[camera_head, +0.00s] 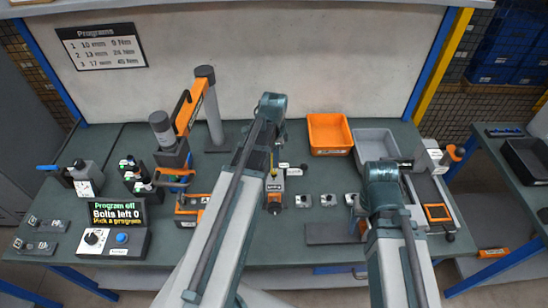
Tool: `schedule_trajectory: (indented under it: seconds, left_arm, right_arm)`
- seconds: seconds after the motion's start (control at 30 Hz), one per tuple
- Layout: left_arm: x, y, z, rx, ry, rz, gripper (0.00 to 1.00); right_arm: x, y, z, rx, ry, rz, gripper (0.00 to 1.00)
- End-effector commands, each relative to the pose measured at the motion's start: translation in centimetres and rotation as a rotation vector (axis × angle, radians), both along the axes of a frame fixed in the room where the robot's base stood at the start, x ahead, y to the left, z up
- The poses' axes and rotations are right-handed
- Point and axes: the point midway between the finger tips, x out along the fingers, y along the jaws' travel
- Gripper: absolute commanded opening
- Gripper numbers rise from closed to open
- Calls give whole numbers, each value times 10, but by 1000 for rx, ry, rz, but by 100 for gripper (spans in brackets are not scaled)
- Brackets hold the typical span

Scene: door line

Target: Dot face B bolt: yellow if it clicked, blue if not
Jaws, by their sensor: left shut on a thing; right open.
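My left gripper (274,186) points down near the middle of the bench, partly behind my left arm. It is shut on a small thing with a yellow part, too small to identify. Several small grey blocks (328,200) stand in a row to its right; their face letters and any dots are unreadable. My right gripper (361,226) is open, mostly hidden by my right arm, just beyond the row's right end. The display (117,216) reads "Program off, Bolts left 0, Pick a program". Small dark holders with white tags (135,172) stand at the left.
An orange bin (329,134) and a grey bin (376,145) stand at the back. An orange-and-black arm stand (190,105) rises at the left. A control box (98,241) with a dial and blue button sits front left. A dark flat plate (328,234) lies front centre.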

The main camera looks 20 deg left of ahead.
Motion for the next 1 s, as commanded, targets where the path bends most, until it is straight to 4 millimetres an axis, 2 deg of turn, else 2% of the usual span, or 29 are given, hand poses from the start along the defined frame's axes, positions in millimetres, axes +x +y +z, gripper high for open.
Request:
schedule_trajectory:
  seconds: [0.27, 1.0]
  left_arm:
    - [0, 0, 9, 0, 0, 0, 0]
    - [0, 0, 62, 0, 0, 0, 0]
  right_arm:
    - [0, 0, 9, 0, 0, 0, 71]
    - [0, 0, 62, 0, 0, 0, 71]
